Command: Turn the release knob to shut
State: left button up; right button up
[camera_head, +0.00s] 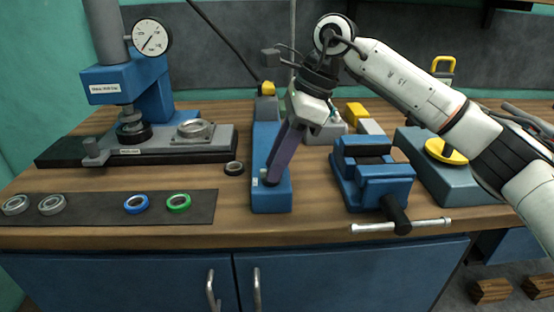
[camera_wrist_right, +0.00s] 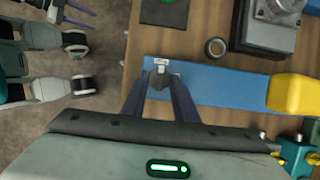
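The long blue hand pump (camera_head: 271,140) lies on the bench.
A blue vise (camera_head: 373,175) with a silver handle (camera_head: 400,226) stands right of the pump. A press with a gauge (camera_head: 152,37) stands at the left. A dark ring (camera_head: 234,168) lies beside the pump. A dark mat (camera_head: 100,210) holds several rings.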

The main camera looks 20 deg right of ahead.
grip_shut()
jog(key=shift+m, duration=0.3)
jog(key=shift+s+m+t+b, duration=0.15)
jog(key=shift+m+t+b, duration=0.4)
jog(key=shift+m, duration=0.65)
jog(key=m, duration=0.1)
jog(key=m+t+h, duration=0.1)
jog(key=m, duration=0.1)
jog(key=m+b, duration=0.1)
jog(key=shift+s+a+m+t+h, duration=0.15)
jog(key=shift+a+m+t+h, duration=0.1)
jog(key=shift+m+h, duration=0.05)
jog(key=m, duration=0.2)
jog(key=m+h+b, duration=0.1)
jog(key=m, duration=0.1)
jog(key=m+h+b, duration=0.1)
jog(key=m, duration=0.1)
jog(key=shift+s+a+t, duration=0.1)
jog(key=shift+a+t, duration=0.2)
jog(key=shift+t, duration=0.1)
jog(key=shift+a+m+h+b, duration=0.15)
jog(key=shift+m+h, duration=0.3)
jog(key=shift+m, duration=0.6)
jog(key=shift+a+m+h+b, duration=0.1)
jog(key=shift+m+h+b, duration=0.25)
jog(key=shift+m, duration=0.7)
jog(key=shift+d+r, duration=0.1)
